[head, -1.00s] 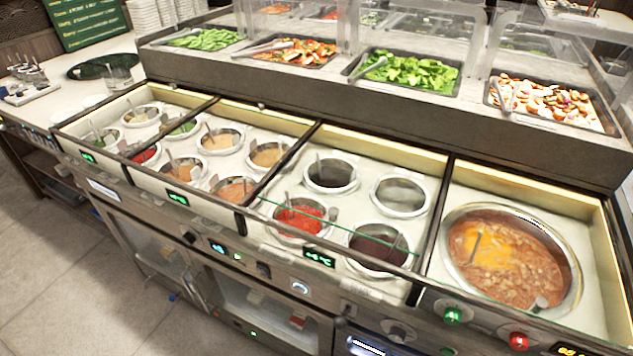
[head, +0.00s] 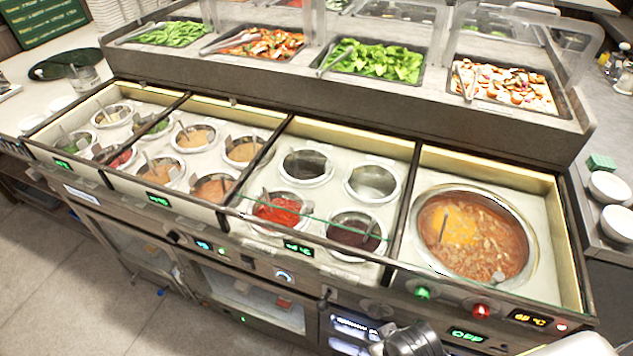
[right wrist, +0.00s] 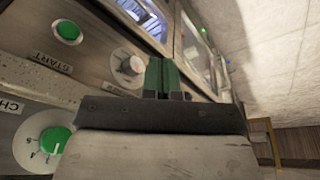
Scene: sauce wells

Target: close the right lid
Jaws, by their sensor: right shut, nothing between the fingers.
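The counter's right compartment (head: 560,235) holds a large round pot of soup (head: 470,235) with a ladle in it. The soup shows plainly from above. Clear glass with thin greenish edges lies along the front of the wells; I cannot tell the right lid's outline or position with certainty. In the right wrist view my right gripper (right wrist: 161,70) has its dark green fingers together with nothing between them, in front of the counter's control panel. My left gripper is not in view.
The front panel carries a green button (right wrist: 67,31), a white dial (right wrist: 127,60) and a green dial (right wrist: 54,140). Smaller sauce wells (head: 373,183) stand left of the pot. Food trays (head: 370,62) sit behind, and white bowls (head: 610,187) stand right.

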